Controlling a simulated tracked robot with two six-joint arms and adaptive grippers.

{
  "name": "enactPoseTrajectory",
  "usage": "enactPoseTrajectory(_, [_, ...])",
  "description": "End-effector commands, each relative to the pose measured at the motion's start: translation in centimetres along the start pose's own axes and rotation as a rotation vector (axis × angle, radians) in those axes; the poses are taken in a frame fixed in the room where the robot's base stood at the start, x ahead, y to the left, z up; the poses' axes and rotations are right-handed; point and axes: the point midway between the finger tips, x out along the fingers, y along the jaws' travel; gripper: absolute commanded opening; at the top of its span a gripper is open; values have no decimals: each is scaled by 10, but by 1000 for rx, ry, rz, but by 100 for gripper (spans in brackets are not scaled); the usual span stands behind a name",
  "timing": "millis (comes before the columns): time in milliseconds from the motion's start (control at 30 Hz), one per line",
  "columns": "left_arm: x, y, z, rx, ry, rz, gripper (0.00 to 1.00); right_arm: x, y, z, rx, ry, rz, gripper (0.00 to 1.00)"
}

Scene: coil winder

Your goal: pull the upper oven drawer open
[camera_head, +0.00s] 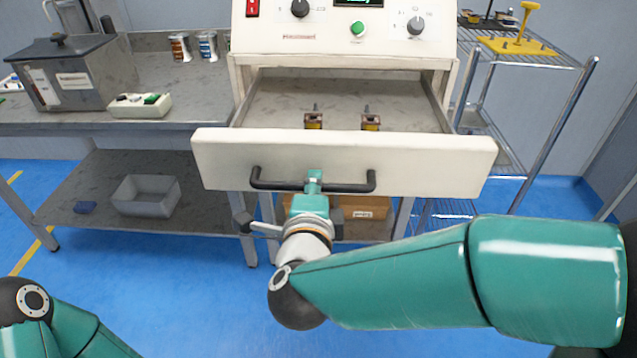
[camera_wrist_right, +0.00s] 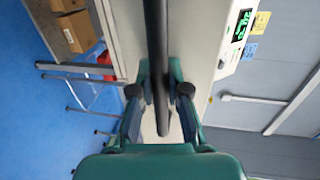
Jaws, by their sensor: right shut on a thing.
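The upper oven drawer (camera_head: 343,158) stands pulled out from the white oven (camera_head: 340,50) in the head view. Its inside floor shows, with two small coil-like parts (camera_head: 314,120) (camera_head: 370,121) standing on it. A black bar handle (camera_head: 270,180) runs across the drawer's front; it also shows in the right wrist view (camera_wrist_right: 156,50). My right gripper (camera_head: 314,184) is shut on the handle near its middle, and its two fingers (camera_wrist_right: 159,92) lie on either side of the bar. My left gripper is out of view; only part of my left arm shows at the lower left.
A steel bench (camera_head: 150,118) on the left carries a grey lidded tank (camera_head: 75,78), two cans (camera_head: 194,47) and a white box (camera_head: 140,106). A grey bin (camera_head: 146,196) sits on its lower shelf. A wire rack (camera_head: 540,62) stands at right. The blue floor before the drawer is clear.

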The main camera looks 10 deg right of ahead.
Motion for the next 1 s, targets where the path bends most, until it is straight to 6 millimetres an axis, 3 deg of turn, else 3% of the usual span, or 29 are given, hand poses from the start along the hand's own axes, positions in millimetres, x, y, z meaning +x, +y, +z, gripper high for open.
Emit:
enactPoseTrajectory(100, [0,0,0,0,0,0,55,0,4,3,-6,-10,10,0])
enactPoseTrajectory(133, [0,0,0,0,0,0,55,0,4,2,-6,-9,10,17])
enactPoseTrajectory(300, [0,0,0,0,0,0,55,0,4,1,-4,-6,9,41])
enactPoseTrajectory(667, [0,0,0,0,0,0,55,-4,1,0,0,-1,4,41])
enactPoseTrajectory(1000, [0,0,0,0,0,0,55,-52,2,0,-1,-5,4,41])
